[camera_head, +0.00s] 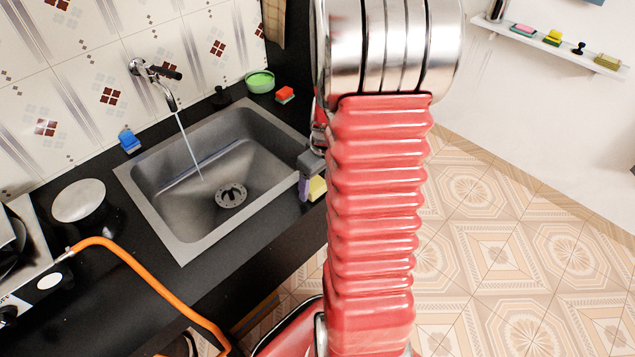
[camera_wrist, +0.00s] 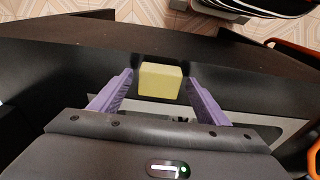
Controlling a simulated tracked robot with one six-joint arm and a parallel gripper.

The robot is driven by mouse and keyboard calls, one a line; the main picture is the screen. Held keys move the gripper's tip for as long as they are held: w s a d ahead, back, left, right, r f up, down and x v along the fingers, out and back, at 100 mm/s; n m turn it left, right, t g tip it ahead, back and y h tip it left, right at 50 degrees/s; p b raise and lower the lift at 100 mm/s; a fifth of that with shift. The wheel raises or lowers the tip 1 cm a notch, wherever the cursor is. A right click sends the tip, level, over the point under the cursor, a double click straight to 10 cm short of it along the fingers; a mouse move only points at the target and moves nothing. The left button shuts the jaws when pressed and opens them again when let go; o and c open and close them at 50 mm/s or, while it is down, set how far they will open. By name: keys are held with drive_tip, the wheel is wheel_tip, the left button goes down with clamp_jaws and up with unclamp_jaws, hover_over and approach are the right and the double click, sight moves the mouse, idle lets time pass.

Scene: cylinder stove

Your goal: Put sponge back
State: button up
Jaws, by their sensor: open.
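A yellow sponge (camera_head: 317,188) is on the black counter at the right of the sink, partly hidden by my arm. In the wrist view the yellow sponge (camera_wrist: 160,82) is a plain block between the purple fingers of my gripper (camera_wrist: 159,76). The fingers are apart, with a gap on each side of the sponge. In the head view my gripper (camera_head: 307,186) shows only in part, beside the sponge. A blue sponge (camera_head: 129,141) sits left of the sink. A red-orange sponge (camera_head: 285,95) with a green layer lies behind it.
The grey sink (camera_head: 190,158) has water running from the tap (camera_head: 158,72). A green bowl (camera_head: 260,81) is at the back. An orange hose (camera_head: 150,284) runs by the stove at left. A wall shelf (camera_head: 545,43) at the right holds several small items, sponges among them. Tiled floor is clear.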

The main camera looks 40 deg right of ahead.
wheel_tip(320, 180, up, 12)
drive_tip(key=s, duration=0.1)
drive_tip(key=shift+s, duration=0.4)
idle(0.7)
drive_tip(key=a+r+t, duration=0.1)
drive_tip(key=a+r, duration=0.3)
drive_tip(key=a, duration=0.3)
drive_tip(key=a+r+t, duration=0.1)
drive_tip(key=a+r, duration=0.3)
drive_tip(key=a, duration=0.4)
drive_tip(key=s+a+r+t, duration=0.1)
drive_tip(key=s+a, duration=0.2)
drive_tip(key=a, duration=0.3)
drive_tip(key=s+a+r, duration=0.2)
drive_tip(key=s+a, duration=0.2)
drive_tip(key=a, duration=0.2)
drive_tip(key=shift+s+r+t, duration=0.3)
drive_tip(key=shift+t, duration=0.1)
drive_tip(key=shift+a, duration=0.1)
